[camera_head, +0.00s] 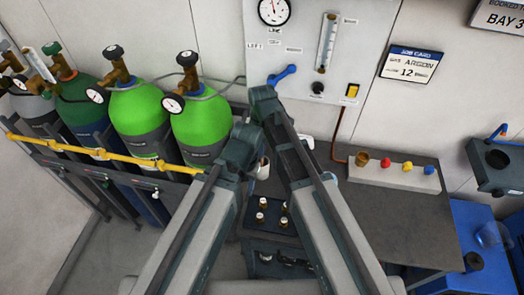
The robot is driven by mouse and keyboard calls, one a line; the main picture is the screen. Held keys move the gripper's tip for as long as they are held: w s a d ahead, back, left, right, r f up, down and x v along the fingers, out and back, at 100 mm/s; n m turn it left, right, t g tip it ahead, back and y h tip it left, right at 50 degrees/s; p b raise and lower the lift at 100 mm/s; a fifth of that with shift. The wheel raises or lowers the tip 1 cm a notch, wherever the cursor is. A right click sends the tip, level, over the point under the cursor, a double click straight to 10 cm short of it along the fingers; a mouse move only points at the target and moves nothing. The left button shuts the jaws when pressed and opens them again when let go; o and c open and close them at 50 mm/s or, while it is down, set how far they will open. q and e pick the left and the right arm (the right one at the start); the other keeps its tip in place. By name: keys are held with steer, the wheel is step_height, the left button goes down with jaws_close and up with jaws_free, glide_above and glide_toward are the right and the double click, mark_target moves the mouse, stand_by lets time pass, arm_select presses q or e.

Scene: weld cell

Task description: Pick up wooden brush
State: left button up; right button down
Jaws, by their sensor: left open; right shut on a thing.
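I cannot make out a wooden brush in the head view. My two arms rise from the bottom edge and come close together near the middle, ending in dark joints. I see no gripper fingers; the arm links hide whatever is behind them. A small white cup-like thing shows partly between the arms, and what it is I cannot tell.
Green gas cylinders (201,122) stand at the left behind a yellow rail (100,153). A grey bench (405,215) at the right carries a pale block (393,175) with coloured knobs. A dark tray (272,216) with several small brass parts lies between my arms. A gauge panel (365,40) is behind.

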step_height(320, 180, up, 10)
steer(key=p, duration=0.9)
steer(key=shift+f, duration=0.1)
steer(key=shift+f, duration=0.1)
